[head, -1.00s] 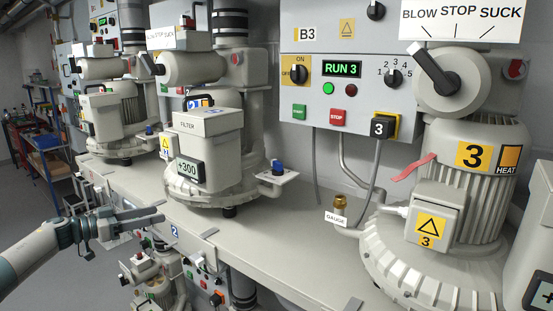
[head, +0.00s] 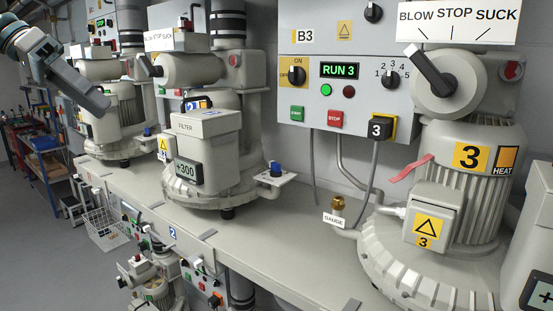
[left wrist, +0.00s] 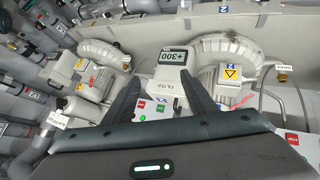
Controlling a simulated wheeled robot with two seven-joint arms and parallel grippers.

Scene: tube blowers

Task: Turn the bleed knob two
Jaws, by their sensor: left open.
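A blue knob (head: 276,168) sits on a small white plate beside the filter of the middle blower, labelled 2, in the head view. I take it to be the bleed knob; its label is too small to read. My left gripper (head: 92,97) is at the upper left, in front of the far-left blower, fingers pointing down and right. It is well apart from the knob. In the left wrist view the two dark fingers (left wrist: 161,78) are spread and empty, below the +300 display (left wrist: 174,57). I cannot make out the knob there. My right gripper is out of view.
Blower 3 (head: 464,190) stands at the right, with a brass gauge fitting (head: 338,203) beside it. The control panel (head: 425,25) hangs behind. The bench (head: 265,245) is clear in front of the middle blower. A wire basket (head: 104,228) is below left.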

